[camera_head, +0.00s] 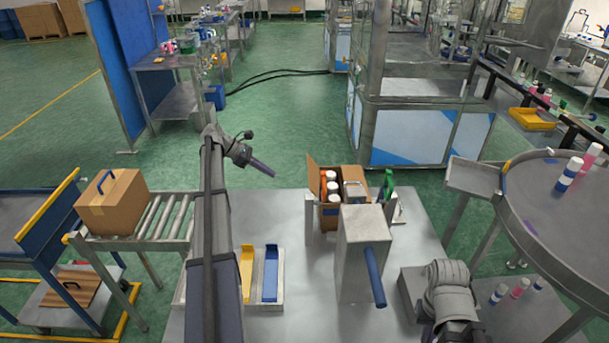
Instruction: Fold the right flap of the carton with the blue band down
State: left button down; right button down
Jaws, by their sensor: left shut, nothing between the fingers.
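The open carton (345,172) stands at the back of the steel table, with several white-capped cans (332,188) inside. A bit of blue band shows low on its front. Its left flap (312,178) stands up. A grey metal housing with a blue handle (374,277) hides much of its front and right, so I cannot make out how the right flap stands. My left gripper (262,167) is shut and empty, raised in the air to the left of the carton and apart from it. My right arm is at the lower right; its gripper is not in view.
A green object (388,184) stands close to the carton's right. A yellow tray (246,272) and a blue tray (270,272) lie at the table's left. A closed carton (113,203) sits on the roller conveyor. A round table (560,215) holds bottles at right.

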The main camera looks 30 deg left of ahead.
pick_arm(q)
jog(key=shift+w, duration=0.1)
jog(key=w+d+f+b, duration=0.4)
jog(key=w+d, duration=0.1)
jog(key=d, duration=0.4)
jog(key=shift+w, duration=0.35)
jog(key=shift+d, duration=0.1)
